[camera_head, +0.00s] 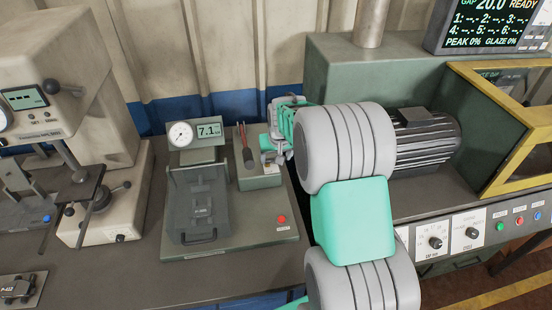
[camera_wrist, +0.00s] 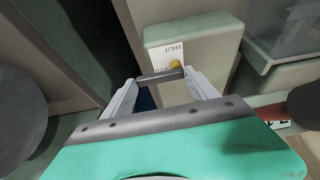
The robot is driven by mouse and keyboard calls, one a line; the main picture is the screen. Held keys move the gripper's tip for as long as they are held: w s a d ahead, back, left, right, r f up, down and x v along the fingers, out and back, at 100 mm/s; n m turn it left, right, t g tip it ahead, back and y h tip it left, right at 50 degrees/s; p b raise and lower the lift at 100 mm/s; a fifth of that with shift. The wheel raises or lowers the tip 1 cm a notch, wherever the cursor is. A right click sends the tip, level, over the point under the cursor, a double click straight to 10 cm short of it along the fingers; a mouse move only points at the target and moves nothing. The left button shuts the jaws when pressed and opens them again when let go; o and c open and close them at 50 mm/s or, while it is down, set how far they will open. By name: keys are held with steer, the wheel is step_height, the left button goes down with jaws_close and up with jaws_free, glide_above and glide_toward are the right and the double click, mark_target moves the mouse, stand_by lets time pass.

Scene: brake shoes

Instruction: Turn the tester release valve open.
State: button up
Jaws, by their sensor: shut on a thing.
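The tester (camera_head: 234,232) stands on the bench in the head view, with a round gauge, a display reading 7.1, a clear cover and a red button. A block at its back right (camera_head: 258,182) is partly behind my gripper (camera_head: 274,150). In the wrist view my gripper (camera_wrist: 160,78) is shut on the dark bar handle (camera_wrist: 158,76) of the release valve, one finger at each end. A brass stem (camera_wrist: 175,64) shows behind the handle. The white label (camera_wrist: 167,56) reads SHUT; its lower text is partly hidden by the handle.
A lever with a dark red handle (camera_head: 247,150) stands close to the left of my gripper. A press-like machine (camera_head: 100,170) stands at the left. A green machine (camera_head: 340,75) with a finned motor (camera_head: 425,140) is close to my arm at the right.

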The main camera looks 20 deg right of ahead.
steer(key=o, duration=1.4)
steer(key=shift+c, duration=0.2)
steer(key=b+v, duration=0.1)
steer(key=v, duration=0.6)
steer(key=shift+r, duration=0.4)
steer(key=shift+s, duration=0.1)
steer(key=s+a+f+g, duration=0.2)
steer(key=s+a+f, duration=0.1)
steer(key=s, duration=0.6)
steer(key=s+a+f+g, duration=0.2)
steer(key=s+f, duration=0.1)
steer(key=s, duration=0.7)
steer(key=s+a+r+n+t, duration=0.2)
steer(key=s+a+r+t, duration=0.1)
steer(key=a+r, duration=0.3)
step_height(320, 180, up, 2)
steer(key=shift+s+a+r+y, duration=0.25)
steer(key=shift+s+a+y, duration=0.1)
steer(key=shift+y, duration=0.05)
